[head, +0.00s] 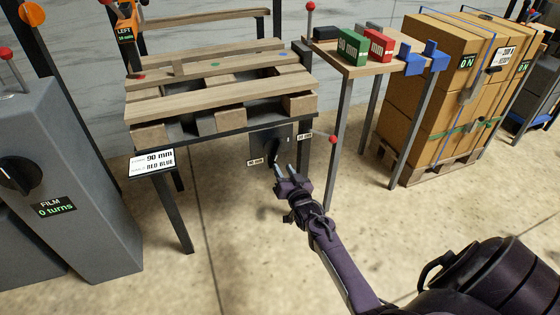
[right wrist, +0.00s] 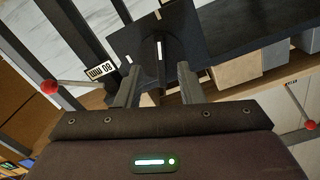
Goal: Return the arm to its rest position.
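My right gripper (head: 284,172) reaches up from the lower right in the head view, just below and in front of a black rotary knob (head: 273,149) on a dark plate (head: 260,137) at the workbench's front. In the right wrist view its fingers (right wrist: 159,88) are spread apart with nothing held. The knob (right wrist: 160,48) shows ahead, roughly in line with the gap between the fingers, and appears clear of them. My left gripper is not in view.
A wooden pallet (head: 215,95) lies on the bench above the plate. A red-tipped lever (head: 333,139) stands close right of the gripper. A side table (head: 375,62) holds green, red and blue items. Strapped cartons (head: 425,90) stand right. The floor below is open.

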